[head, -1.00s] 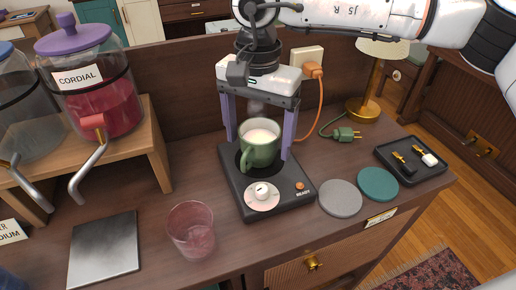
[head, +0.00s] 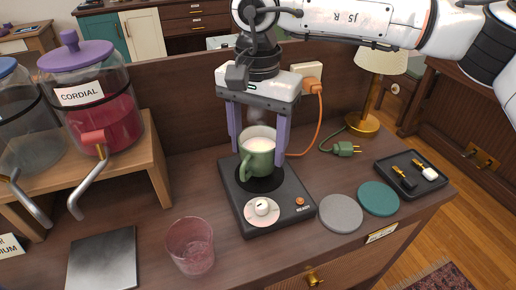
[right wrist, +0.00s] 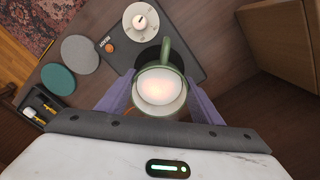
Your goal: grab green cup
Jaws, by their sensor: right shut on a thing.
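The green cup (head: 258,160) is upright, filled with a pale, milky drink, with its handle toward the front left. It is above the round dark plate of a black warmer (head: 285,214), apparently slightly clear of it. My right gripper (head: 259,150) comes down from above, with its purple fingers shut on opposite sides of the cup. The right wrist view shows the cup (right wrist: 160,108) between both fingers, its handle pointing up in the picture. My left gripper is not in view.
A pink-tinted glass (head: 191,247) stands front left of the warmer. Grey (head: 341,212) and teal (head: 378,198) coasters lie to the right, near a black tray (head: 432,187). An orange cord (head: 318,120) runs behind. A drinks dispenser (head: 105,120) stands on a wooden riser at left.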

